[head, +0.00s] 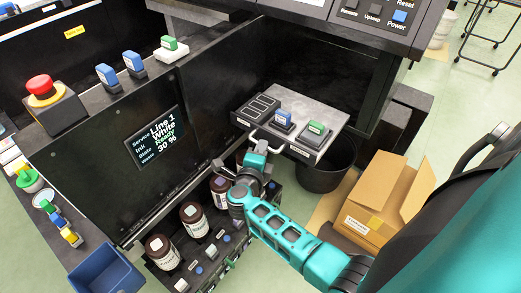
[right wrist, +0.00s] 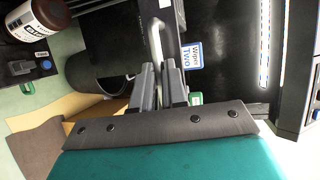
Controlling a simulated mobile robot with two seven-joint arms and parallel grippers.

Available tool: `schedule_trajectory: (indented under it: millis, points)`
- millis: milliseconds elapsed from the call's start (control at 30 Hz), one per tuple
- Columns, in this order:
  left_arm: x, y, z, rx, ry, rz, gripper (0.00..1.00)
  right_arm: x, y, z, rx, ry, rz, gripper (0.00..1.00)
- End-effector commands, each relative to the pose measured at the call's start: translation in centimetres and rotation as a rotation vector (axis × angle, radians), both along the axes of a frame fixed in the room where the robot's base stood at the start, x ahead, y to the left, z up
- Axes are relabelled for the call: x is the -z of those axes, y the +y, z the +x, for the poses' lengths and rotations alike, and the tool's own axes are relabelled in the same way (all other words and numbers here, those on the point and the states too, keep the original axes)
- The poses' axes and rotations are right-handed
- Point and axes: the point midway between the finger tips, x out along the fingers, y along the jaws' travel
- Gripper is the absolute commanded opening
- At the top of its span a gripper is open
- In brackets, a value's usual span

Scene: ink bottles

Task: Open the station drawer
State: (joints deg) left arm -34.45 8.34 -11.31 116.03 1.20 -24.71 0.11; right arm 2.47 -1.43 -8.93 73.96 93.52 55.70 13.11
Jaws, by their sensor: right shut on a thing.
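The station drawer (head: 322,112) stands out from the black station front in the head view, with its grey top showing. A pale bar handle (head: 283,148) runs along its front face. My right gripper (head: 256,152) is at the left end of that handle, with the teal arm coming in from the lower right. In the right wrist view, my right gripper's dark fingers (right wrist: 160,80) are shut on the handle (right wrist: 157,45), one on each side. A blue-labelled block (head: 283,118) and a green-labelled block (head: 317,129) sit on the drawer. My left gripper is not in view.
Brown ink bottles (head: 194,217) stand in a row below and left of the gripper. A black bin (head: 325,175) is under the drawer, and an open cardboard box (head: 376,210) is on the floor at the right. A screen (head: 157,137) is on the station front.

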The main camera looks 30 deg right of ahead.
Motion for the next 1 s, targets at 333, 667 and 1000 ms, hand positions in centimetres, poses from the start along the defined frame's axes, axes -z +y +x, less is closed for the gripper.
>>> schedule_trajectory:
  millis: [333,667,1000]
  points:
    - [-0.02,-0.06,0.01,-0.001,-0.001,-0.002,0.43,0.04,0.13,0.07,-0.004,0.001,0.002,0.0]
    - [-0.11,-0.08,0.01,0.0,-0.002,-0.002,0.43,0.01,0.06,0.05,-0.002,0.0,0.001,0.34]
    - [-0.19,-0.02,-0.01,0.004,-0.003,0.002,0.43,-0.03,0.03,0.03,-0.001,0.0,0.0,0.38]
